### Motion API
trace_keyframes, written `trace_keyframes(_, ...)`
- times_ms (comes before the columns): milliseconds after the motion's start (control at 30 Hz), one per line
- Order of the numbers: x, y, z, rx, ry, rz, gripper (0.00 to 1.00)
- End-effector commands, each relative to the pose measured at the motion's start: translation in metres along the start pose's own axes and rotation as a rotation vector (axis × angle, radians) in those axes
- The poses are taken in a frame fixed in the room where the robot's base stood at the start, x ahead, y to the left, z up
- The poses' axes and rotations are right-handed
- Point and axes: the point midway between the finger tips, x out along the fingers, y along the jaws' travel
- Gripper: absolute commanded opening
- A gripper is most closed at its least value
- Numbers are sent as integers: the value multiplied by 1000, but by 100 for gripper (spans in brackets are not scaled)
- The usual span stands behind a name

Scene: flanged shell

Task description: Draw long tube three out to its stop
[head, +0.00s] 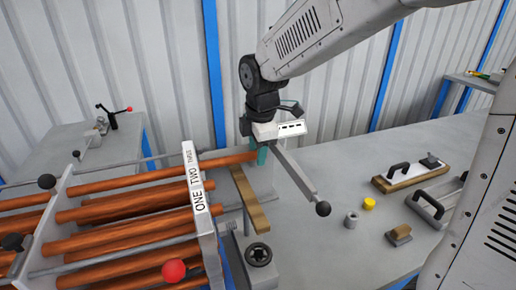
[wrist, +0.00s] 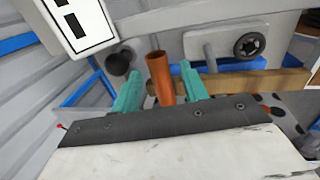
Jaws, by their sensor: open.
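Long tube three (head: 228,160) is the copper-coloured tube by the small THREE mark at the far end of the white label plate (head: 198,195). Its end sticks out to the right past the plate. My gripper (head: 262,155) is at that end, pointing down, with teal fingers. In the wrist view the tube (wrist: 160,78) stands between the two spread fingers of my gripper (wrist: 161,88), with a gap beside it on the left. On the right it is close to the finger, and I cannot tell whether they touch.
A wooden bar (head: 249,198) lies just below the tube end. A grey lever with a black ball (head: 323,208) extends to the right. A black handwheel (head: 259,255) and red knob (head: 174,271) are in front. A yellow cap (head: 369,203) and handled blocks lie on the right bench.

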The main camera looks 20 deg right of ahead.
Motion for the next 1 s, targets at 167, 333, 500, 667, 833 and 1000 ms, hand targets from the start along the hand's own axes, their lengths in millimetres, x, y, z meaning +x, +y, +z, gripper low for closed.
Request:
trace_keyframes(167,-18,1,0,1,1,4,44)
trace_keyframes(333,-48,1,1,2,0,5,44)
trace_keyframes(500,-70,1,2,3,0,3,44)
trace_keyframes(667,-78,0,2,3,-1,1,44)
trace_keyframes(833,-78,0,2,3,-1,0,44)
trace_keyframes(1000,-78,0,2,3,-1,0,44)
